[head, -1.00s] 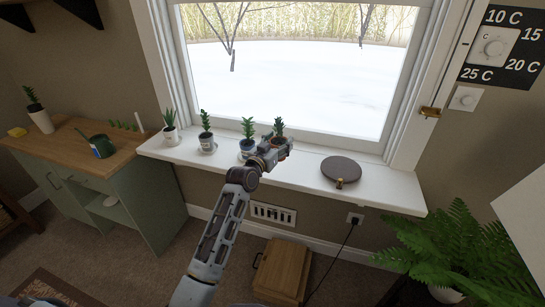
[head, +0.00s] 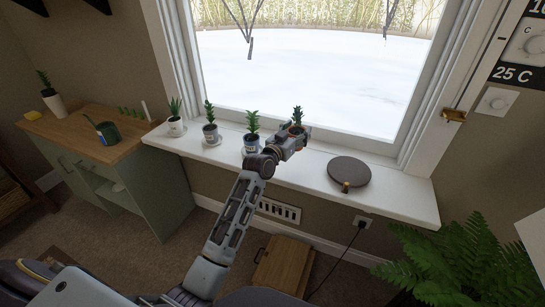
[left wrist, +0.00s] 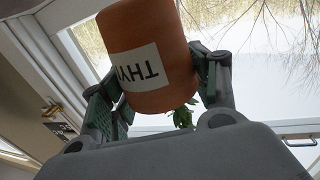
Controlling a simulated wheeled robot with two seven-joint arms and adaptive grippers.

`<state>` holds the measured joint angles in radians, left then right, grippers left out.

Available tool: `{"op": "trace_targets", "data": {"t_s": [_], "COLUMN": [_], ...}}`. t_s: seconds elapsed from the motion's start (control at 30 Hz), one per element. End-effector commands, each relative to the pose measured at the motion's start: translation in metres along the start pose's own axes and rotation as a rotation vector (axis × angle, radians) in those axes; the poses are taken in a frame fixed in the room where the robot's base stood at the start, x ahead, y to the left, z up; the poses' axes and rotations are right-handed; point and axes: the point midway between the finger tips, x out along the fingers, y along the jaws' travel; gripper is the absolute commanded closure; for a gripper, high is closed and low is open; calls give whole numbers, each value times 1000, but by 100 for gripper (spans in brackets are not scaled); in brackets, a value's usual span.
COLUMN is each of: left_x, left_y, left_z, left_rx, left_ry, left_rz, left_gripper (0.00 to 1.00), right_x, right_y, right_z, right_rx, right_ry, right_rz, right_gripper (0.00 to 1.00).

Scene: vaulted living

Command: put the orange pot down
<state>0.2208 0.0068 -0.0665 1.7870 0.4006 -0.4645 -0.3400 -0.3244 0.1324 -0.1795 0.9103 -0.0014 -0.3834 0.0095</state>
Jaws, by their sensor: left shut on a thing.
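The orange pot (head: 296,130) holds a small green plant and is at the window sill (head: 400,195), right of the row of potted plants. My left gripper (head: 299,138) is shut on it. In the left wrist view the orange pot (left wrist: 150,50) sits between the two fingers (left wrist: 160,88); it carries a white label reading "THY", upside down in the picture, and green leaves show below it. Whether the pot's base touches the sill is hidden by the gripper. My right gripper is not in view.
The window (head: 310,80) is behind.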

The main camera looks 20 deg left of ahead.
Motion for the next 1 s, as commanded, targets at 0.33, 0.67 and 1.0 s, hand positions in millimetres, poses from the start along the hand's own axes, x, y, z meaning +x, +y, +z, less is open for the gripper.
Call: {"op": "trace_targets", "data": {"t_s": [0.33,0.67,1.0], "left_x": [0,0,0], "left_y": [0,0,0], "left_z": [32,62,62], "left_rx": [1,0,0], "left_ry": [-1,1,2], "left_rz": [1,0,0], "left_gripper": [74,74,74], "right_x": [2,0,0], "right_y": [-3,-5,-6], "right_z": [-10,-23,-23], "right_rx": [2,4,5], "right_ry": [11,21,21], "right_rz": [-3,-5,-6], "right_gripper": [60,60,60]}}
